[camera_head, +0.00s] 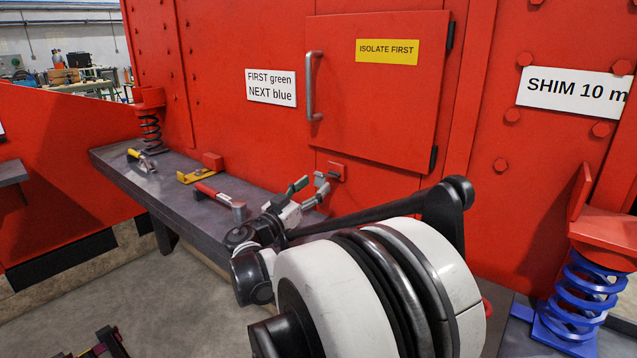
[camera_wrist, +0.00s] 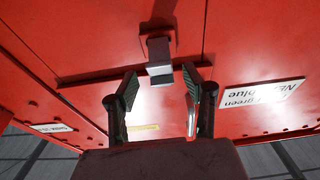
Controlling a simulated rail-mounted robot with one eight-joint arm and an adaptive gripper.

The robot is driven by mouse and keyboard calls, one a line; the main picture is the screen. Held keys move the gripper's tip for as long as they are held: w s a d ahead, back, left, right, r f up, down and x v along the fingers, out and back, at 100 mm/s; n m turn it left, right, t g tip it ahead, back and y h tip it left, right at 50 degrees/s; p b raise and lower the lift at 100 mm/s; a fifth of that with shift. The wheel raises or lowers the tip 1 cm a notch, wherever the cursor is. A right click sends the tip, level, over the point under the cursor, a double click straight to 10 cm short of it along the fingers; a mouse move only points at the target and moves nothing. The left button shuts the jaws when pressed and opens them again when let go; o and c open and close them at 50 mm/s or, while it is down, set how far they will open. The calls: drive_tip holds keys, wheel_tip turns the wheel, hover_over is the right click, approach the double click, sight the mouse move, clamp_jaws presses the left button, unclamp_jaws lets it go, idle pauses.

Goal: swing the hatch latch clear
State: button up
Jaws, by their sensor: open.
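The hatch (camera_head: 375,130) is a red door in the red wall, closed flush, with a grey bar handle (camera_head: 312,88) on its left side. The latch is a small grey piece (camera_wrist: 159,52) at the hatch's edge. Its red mount (camera_head: 337,171) shows just below the hatch in the head view. My gripper (camera_head: 308,187) is open and close to the latch, above the shelf. In the wrist view, my gripper (camera_wrist: 160,78) has its fingers spread, with the latch ahead between the fingertips. I cannot tell whether they touch it. My arm and gripper partly cover the latch in the head view.
The grey shelf (camera_head: 120,165) below carries a red-handled hammer (camera_head: 215,196), a yellow bracket (camera_head: 195,177) and a yellow-handled tool (camera_head: 138,158). A black spring (camera_head: 150,130) stands at the left, a blue spring (camera_head: 585,290) at the right. The wall is close ahead.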

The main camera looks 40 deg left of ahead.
drive_tip(key=r+v, duration=0.3)
drive_tip(key=v, duration=1)
drive_tip(key=shift+s+f, duration=0.2)
drive_tip(key=shift+s, duration=0.45)
